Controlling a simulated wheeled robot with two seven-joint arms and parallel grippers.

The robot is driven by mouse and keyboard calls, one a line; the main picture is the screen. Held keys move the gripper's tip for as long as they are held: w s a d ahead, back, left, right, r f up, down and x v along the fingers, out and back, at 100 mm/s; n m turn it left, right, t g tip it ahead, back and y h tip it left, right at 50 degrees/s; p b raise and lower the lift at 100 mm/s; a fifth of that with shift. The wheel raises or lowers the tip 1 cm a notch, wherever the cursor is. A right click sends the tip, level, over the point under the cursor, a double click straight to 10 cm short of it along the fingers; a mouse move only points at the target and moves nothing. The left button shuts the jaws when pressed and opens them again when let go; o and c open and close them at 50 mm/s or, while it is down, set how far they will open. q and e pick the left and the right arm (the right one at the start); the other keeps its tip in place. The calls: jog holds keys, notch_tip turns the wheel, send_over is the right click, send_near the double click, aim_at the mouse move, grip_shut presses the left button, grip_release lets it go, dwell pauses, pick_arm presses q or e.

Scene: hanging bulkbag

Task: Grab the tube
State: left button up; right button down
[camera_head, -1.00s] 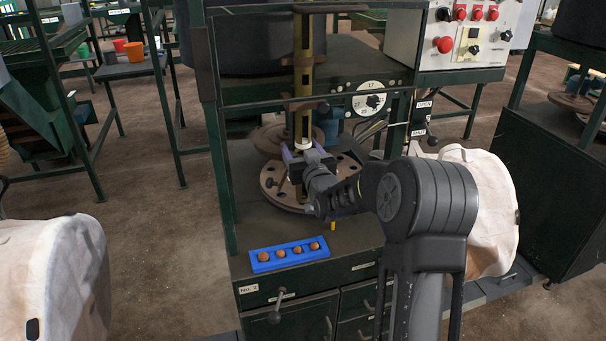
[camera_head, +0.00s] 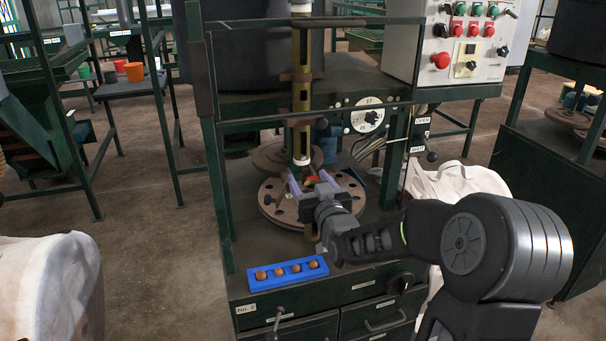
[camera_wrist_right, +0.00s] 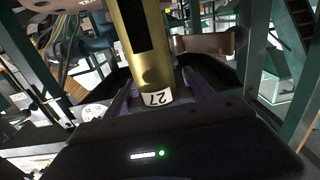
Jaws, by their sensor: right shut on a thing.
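The brass tube (camera_head: 302,100) is long, upright and slotted, with white ends, and stands in the middle of the green bench frame. My right gripper (camera_head: 309,182) is low beside its lower end, above the rusty round plate. A small red and yellow patch shows between the fingers in the head view. My left gripper is not in view.
A rusty plate with holes (camera_head: 283,210) lies under the gripper. A blue tray (camera_head: 287,274) with several brown balls sits at the bench front. Frame bars and rusty clamps (camera_head: 301,75) surround the tube. A control box (camera_head: 452,45) stands right, with white bags at both sides.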

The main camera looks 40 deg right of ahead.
jog(key=v, duration=0.8)
jog(key=shift+s+a+b, duration=0.15)
jog(key=shift+s+b, duration=0.2)
jog(key=shift+b, duration=0.05)
